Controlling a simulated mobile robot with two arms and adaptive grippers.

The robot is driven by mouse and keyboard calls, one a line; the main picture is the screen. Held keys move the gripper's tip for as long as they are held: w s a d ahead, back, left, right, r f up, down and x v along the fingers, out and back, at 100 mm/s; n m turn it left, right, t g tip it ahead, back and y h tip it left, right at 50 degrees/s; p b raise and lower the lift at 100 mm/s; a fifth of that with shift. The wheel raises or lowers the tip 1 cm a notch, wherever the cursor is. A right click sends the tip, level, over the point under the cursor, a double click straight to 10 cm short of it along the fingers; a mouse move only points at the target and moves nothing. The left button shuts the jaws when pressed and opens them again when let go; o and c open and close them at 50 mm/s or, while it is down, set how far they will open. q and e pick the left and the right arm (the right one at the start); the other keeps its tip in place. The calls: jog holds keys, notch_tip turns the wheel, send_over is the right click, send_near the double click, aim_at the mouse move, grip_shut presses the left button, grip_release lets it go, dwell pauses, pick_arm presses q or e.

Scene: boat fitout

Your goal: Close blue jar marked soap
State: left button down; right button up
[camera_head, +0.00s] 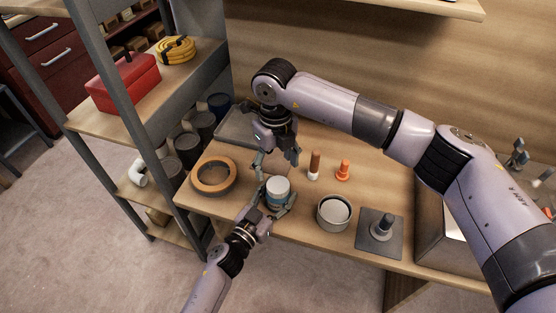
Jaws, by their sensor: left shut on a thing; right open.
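A small round jar (278,198) with a pale blue-grey body and a whitish top stands upright near the front edge of the wooden bench. Its marking is not readable, and I cannot tell whether the pale top is a separate lid. My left gripper (275,204) comes from the lower left and is shut on the jar, fingers around its lower sides. My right gripper (277,164) points down, open and empty, above and just behind the jar.
On the bench (385,185) are a wooden ring (213,191), a grey round tin (334,226), two orange-and-brown handled items, a grey plate with a post (379,245), and a grey tray (233,126) behind. A shelf rack with a red toolbox (123,83) stands left.

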aim_at(278, 184)
jog(key=n, duration=0.6)
jog(key=shift+d+r, duration=0.15)
jog(key=shift+r, duration=0.05)
jog(key=n, duration=0.5)
jog(key=shift+d+r+n, duration=0.15)
jog(key=shift+n, duration=0.25)
jog(key=shift+f, duration=4)
jog(key=c, duration=1.2)
jog(key=shift+s+m, duration=0.1)
jog(key=shift+m, duration=0.6)
jog(key=o, duration=1.3)
